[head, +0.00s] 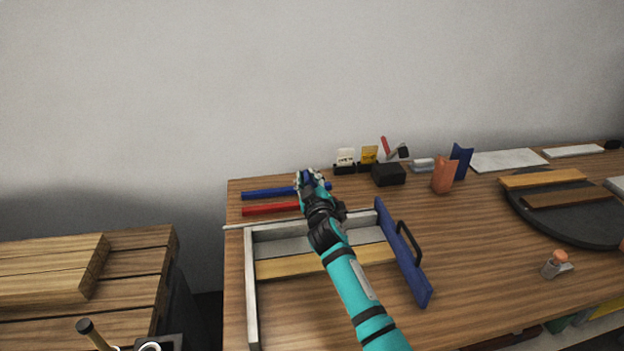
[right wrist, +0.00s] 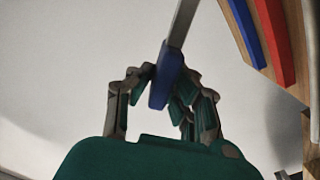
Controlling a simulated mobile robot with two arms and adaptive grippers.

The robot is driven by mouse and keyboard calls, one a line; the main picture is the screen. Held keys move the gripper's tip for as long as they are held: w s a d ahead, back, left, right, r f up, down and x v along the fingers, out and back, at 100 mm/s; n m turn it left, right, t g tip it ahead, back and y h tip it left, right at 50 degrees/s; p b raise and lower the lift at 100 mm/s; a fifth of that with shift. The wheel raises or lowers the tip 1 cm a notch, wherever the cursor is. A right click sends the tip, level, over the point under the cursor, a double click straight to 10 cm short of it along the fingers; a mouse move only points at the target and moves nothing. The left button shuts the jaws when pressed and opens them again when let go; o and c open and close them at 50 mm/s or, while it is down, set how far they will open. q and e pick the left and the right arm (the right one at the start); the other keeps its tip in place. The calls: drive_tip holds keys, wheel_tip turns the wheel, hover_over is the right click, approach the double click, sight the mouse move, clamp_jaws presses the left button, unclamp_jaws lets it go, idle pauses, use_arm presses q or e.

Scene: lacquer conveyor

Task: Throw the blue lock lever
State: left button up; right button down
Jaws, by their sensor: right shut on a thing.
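My right gripper (head: 312,181) is above the back left of the wooden table, its arm reaching in from the bottom. In the right wrist view the right gripper (right wrist: 164,92) is shut on the blue lock lever (right wrist: 161,83), a blue grip on a straight grey shaft (right wrist: 182,22). The shaft leads up out of that picture. In the head view the gripper mostly hides the lever. My left gripper is not in view.
A blue bar (head: 268,193) and a red bar (head: 272,209) lie beside the gripper. In front stands a pale frame (head: 251,290) with a blue panel (head: 402,252) and black handle (head: 409,242). A black round tray (head: 570,225) is at right. Small items line the back.

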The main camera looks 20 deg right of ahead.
drive_tip(key=shift+f, duration=0.1)
idle(0.3)
drive_tip(key=c, duration=1.3)
unclamp_jaws()
drive_tip(key=shift+a, duration=0.1)
drive_tip(key=v, duration=1.2)
